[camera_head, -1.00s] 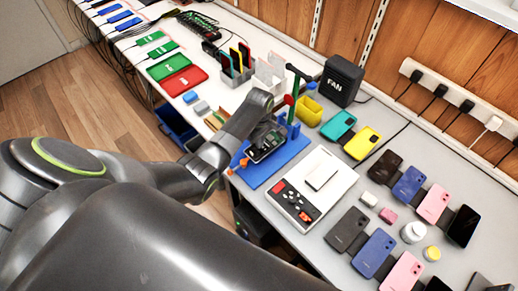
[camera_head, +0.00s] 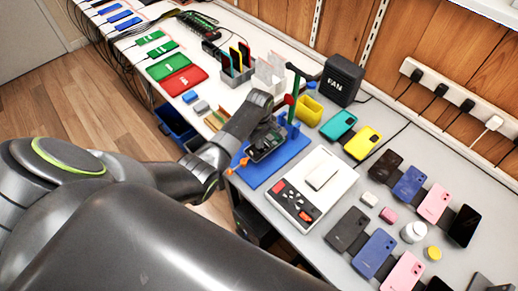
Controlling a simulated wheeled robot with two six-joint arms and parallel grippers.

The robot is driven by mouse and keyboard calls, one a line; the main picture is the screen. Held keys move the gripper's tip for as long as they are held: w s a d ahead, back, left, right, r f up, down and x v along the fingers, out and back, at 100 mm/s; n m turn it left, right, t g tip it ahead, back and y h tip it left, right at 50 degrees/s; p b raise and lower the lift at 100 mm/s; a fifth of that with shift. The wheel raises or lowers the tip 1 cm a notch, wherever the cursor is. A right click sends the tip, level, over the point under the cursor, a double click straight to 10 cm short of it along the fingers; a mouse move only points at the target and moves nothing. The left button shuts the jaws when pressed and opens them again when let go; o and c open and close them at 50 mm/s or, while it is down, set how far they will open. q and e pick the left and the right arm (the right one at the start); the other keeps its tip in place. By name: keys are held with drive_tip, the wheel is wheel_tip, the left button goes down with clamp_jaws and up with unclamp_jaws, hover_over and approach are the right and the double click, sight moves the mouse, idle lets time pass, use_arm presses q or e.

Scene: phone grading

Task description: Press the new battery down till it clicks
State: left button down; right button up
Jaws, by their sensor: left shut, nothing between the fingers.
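An opened phone (camera_head: 268,146) with dark insides lies in a blue work fixture (camera_head: 287,165) near the middle of the bench. My left gripper (camera_head: 257,140) reaches down over the phone's left part, shut and empty. Its fingertips are small and partly hidden behind its own wrist, so I cannot tell whether they touch the phone. The new battery cannot be made out; the gripper covers part of the phone. My right gripper is not in view.
A white device with a dark button panel (camera_head: 297,201) stands right of the fixture. A black fan box (camera_head: 341,80) and yellow bin (camera_head: 307,110) are behind. Several phones and cases fill the right side. A red mat (camera_head: 183,80) lies far left.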

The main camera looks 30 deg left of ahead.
use_arm(q)
drive_tip(key=shift+f+b, duration=0.35)
drive_tip(key=shift+f, duration=0.25)
drive_tip(key=shift+r, duration=0.1)
idle(0.4)
wheel_tip(320, 180, up, 7)
drive_tip(key=p, duration=0.8)
idle(0.4)
